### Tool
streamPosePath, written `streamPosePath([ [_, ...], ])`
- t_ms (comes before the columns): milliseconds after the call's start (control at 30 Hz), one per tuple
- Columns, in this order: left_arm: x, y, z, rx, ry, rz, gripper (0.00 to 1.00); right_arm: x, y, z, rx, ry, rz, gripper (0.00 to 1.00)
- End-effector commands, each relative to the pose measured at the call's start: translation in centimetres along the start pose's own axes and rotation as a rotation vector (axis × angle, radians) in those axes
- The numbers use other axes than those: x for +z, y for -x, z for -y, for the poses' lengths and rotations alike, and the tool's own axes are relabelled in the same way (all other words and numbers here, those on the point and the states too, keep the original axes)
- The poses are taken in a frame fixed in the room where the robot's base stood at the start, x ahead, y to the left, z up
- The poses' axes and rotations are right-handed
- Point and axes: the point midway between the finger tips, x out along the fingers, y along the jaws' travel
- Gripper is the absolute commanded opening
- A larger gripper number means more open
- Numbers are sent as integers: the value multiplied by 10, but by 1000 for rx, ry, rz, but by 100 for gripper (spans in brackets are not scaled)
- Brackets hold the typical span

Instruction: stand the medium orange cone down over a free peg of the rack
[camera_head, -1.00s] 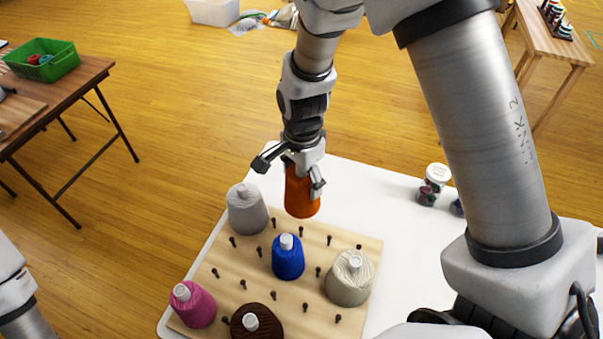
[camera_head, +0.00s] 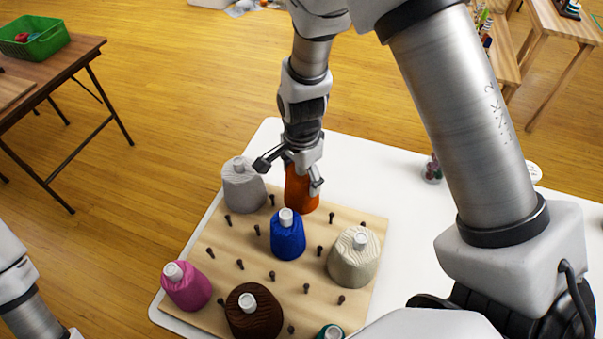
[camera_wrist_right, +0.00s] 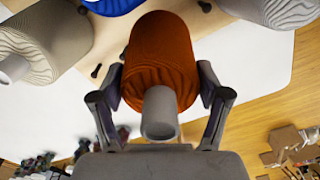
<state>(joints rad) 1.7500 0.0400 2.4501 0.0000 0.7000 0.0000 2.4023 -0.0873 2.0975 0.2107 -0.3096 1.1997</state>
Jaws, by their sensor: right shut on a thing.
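The orange cone (camera_head: 300,192) is in my right gripper (camera_head: 294,176), near the far edge of the rack (camera_head: 215,262). In the right wrist view the orange cone (camera_wrist_right: 160,62) sits between the two fingers of the gripper (camera_wrist_right: 160,100), its pale tube tip toward the camera. The blue cone (camera_head: 288,238) stands just nearer and partly overlaps its base in the head view, so I cannot tell whether the orange cone touches the rack or a peg. Bare dark pegs show between the cones, such as a peg (camera_head: 272,275). My left gripper is out of view.
On the rack also stand a grey cone (camera_head: 243,187), a cream cone (camera_head: 353,258), a pink cone (camera_head: 187,288), a brown cone (camera_head: 253,312) and a teal cone (camera_head: 331,332). A green basket (camera_head: 33,40) is on another table.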

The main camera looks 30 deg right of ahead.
Motion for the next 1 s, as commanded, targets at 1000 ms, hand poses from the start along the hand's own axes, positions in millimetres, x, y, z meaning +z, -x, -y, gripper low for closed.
streamPosePath([
  [1000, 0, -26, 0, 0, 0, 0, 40, 0, -50, 0, 1, 0, 1, 33],
])
